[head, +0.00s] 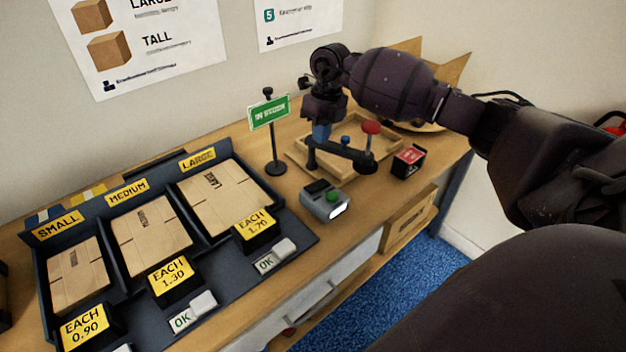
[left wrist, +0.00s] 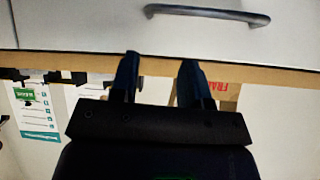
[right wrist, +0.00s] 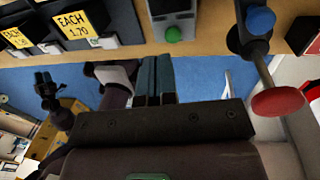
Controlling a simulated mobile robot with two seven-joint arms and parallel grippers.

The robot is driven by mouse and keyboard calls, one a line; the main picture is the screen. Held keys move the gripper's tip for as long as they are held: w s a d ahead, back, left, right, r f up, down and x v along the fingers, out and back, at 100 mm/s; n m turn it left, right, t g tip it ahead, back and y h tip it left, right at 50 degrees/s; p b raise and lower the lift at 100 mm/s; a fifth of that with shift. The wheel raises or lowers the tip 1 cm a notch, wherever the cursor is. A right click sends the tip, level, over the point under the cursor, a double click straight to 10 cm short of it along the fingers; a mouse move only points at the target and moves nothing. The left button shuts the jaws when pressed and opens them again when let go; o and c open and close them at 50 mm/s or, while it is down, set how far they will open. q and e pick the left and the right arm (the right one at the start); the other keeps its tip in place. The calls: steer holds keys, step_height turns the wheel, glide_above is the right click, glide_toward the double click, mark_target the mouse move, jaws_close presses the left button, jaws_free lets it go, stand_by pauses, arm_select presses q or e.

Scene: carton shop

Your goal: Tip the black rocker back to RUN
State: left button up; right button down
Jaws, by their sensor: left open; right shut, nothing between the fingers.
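A small grey box (head: 322,204) stands near the counter's front edge in the head view. It has a black part on top (head: 315,187), which may be the rocker, a green button (head: 334,195) and a lit white panel. I cannot tell which way the black part is tipped. The box also shows at the top of the right wrist view (right wrist: 172,18). My right gripper (head: 321,133) points down behind the box, apart from it; its fingers are shut and empty in the right wrist view (right wrist: 154,65). My left gripper (left wrist: 161,65) is open and empty, below a drawer handle.
A black bar with blue and red knobs (head: 342,154) stands close to my right gripper. A red-and-black block (head: 408,161) is right of it. A green sign on a stand (head: 270,113) is behind the box. The carton tray (head: 305,238) fills the left.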

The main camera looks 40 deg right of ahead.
steer(key=b, duration=0.2)
glide_toward(312, 187)
steer(key=f, duration=0.4)
steer(key=a+f, duration=0.1)
steer(key=f, duration=0.2)
steer(key=shift+s+a, duration=0.1)
steer(key=shift+s, duration=0.05)
steer(key=shift+f, duration=0.25)
steer(key=shift+a, duration=0.1)
